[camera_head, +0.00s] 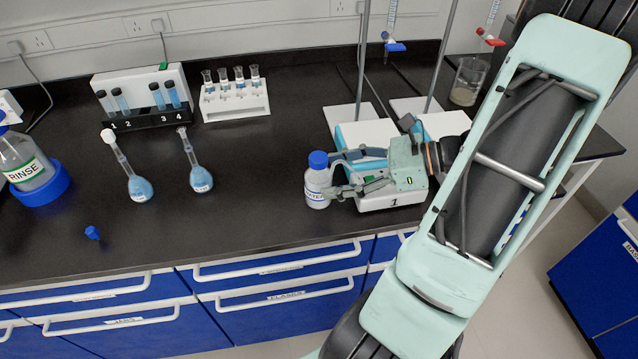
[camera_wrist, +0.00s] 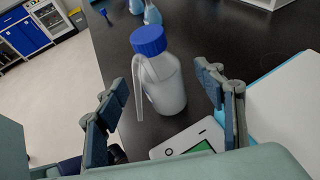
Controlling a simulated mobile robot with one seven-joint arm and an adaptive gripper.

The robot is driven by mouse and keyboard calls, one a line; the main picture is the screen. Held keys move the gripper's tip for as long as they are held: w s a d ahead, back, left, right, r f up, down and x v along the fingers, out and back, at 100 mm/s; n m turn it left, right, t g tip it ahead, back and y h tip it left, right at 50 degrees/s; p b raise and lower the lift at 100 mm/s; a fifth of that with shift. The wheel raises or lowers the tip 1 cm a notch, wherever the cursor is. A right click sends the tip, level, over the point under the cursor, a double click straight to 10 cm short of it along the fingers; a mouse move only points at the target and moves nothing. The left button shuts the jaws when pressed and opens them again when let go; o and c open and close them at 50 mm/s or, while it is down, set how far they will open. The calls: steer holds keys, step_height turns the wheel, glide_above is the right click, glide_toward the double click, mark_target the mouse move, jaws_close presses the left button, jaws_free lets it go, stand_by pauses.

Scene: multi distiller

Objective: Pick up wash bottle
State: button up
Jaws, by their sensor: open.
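The wash bottle (camera_head: 317,183) is a whitish bottle with a blue cap and a label, upright on the black bench near its front edge. In the wrist view the wash bottle (camera_wrist: 165,82) shows its blue cap and a thin bent spout tube on its left. My gripper (camera_head: 338,172) reaches in from the right, its fingers open at the bottle's right side. In the wrist view my gripper (camera_wrist: 160,105) has its two fingers apart, with the bottle ahead between them. I cannot tell whether either finger touches it.
Two flasks with blue liquid (camera_head: 140,188) (camera_head: 201,180), a blue stopper (camera_head: 92,232) and a rinse bottle (camera_head: 28,165) are to the left. Tube racks (camera_head: 235,103) stand behind. Bench left of the bottle is clear.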

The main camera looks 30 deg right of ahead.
mark_target(317, 178)
steer(key=x, duration=0.4)
steer(key=shift+w+a+f, duration=0.1)
steer(key=shift+a+f, duration=0.15)
steer(key=shift+f, duration=0.05)
steer(key=c, duration=1)
